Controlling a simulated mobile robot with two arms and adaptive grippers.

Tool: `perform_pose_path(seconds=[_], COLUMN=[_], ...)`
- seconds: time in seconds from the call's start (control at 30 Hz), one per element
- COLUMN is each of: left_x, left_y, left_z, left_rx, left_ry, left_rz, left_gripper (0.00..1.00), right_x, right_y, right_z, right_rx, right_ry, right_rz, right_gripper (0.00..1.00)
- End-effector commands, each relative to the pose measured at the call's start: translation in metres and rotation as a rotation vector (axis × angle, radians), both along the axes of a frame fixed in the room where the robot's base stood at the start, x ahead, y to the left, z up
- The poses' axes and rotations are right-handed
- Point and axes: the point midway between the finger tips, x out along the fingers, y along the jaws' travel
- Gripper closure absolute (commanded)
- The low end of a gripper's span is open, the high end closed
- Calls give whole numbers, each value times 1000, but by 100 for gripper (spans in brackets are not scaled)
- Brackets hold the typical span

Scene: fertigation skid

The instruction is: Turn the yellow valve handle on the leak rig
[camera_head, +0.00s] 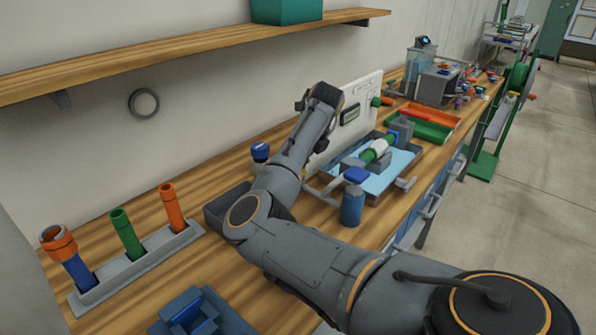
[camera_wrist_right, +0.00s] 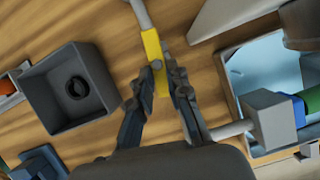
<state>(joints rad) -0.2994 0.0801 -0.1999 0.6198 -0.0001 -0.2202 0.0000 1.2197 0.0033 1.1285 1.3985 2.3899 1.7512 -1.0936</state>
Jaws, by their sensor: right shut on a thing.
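The yellow valve handle (camera_wrist_right: 151,48) shows at the top middle of the right wrist view, joined to a grey pipe piece (camera_wrist_right: 141,12). My right gripper (camera_wrist_right: 160,83) is shut on the handle, with its fingertips on either side of the lower end. In the head view my right arm hides most of the handle and the gripper. The leak rig's white panel (camera_head: 370,98) with a dark display (camera_head: 350,115) stands behind the arm. Its green and white pipe (camera_head: 376,150) lies over a light blue tray (camera_head: 402,163). My left gripper is not in view.
A grey open box (camera_wrist_right: 52,108) holding a black ring (camera_wrist_right: 77,88) sits left of the gripper. A blue-capped bottle (camera_head: 352,207) stands near the bench edge. A rack (camera_head: 135,268) with coloured tubes is at left. A wooden shelf (camera_head: 180,50) runs above the bench.

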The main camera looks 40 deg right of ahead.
Motion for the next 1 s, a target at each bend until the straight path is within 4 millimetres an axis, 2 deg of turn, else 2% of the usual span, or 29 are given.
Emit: perform_pose_path(seconds=[0.03,0.3,0.87,0.9,1.0], left_x=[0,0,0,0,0], left_y=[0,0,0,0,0], left_z=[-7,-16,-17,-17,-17], left_rx=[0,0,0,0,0], left_ry=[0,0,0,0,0], left_rz=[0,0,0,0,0], left_gripper=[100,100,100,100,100], right_x=[0,0,0,0,0], right_y=[-2,-3,-3,-3,-3], right_z=[-2,0,1,1,1], right_rx=[-2,-1,-3,-3,-3], right_ry=[-3,-1,0,0,0], right_rz=[25,126,154,154,153], right_gripper=[100,100,100,77,60])
